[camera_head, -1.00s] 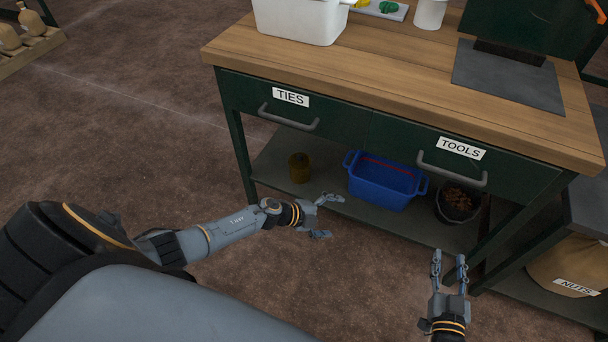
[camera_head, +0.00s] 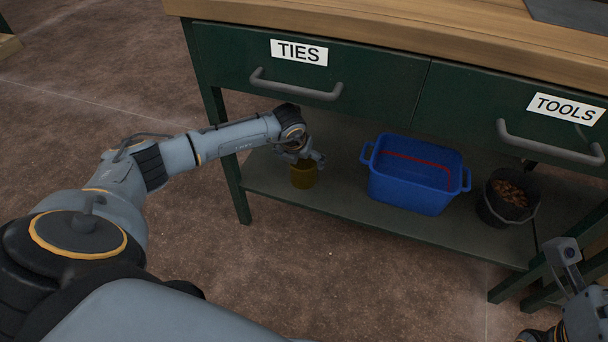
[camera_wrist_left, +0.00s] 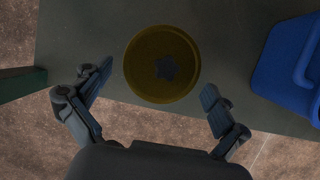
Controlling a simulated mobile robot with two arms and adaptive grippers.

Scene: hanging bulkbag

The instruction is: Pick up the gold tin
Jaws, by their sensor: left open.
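The gold tin (camera_head: 303,177) stands on the lower shelf of the green workbench, near its left end. In the left wrist view the tin (camera_wrist_left: 162,64) shows from above as a round dark-gold shape with a star-like mark in its middle. My left gripper (camera_head: 302,155) is over the tin in the head view and hides its top. In the left wrist view my left gripper (camera_wrist_left: 154,97) is open, with one finger on each side and the tin just ahead of and partly between the fingertips. No contact shows. My right gripper (camera_head: 566,262) is at the lower right, partly cut off.
A blue tub (camera_head: 415,185) stands right of the tin on the shelf (camera_head: 350,205), with a dark bucket (camera_head: 508,198) of brown pieces beyond it. The drawers labelled TIES (camera_head: 300,65) and TOOLS (camera_head: 530,115) hang above. Green legs (camera_head: 225,160) bound the shelf.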

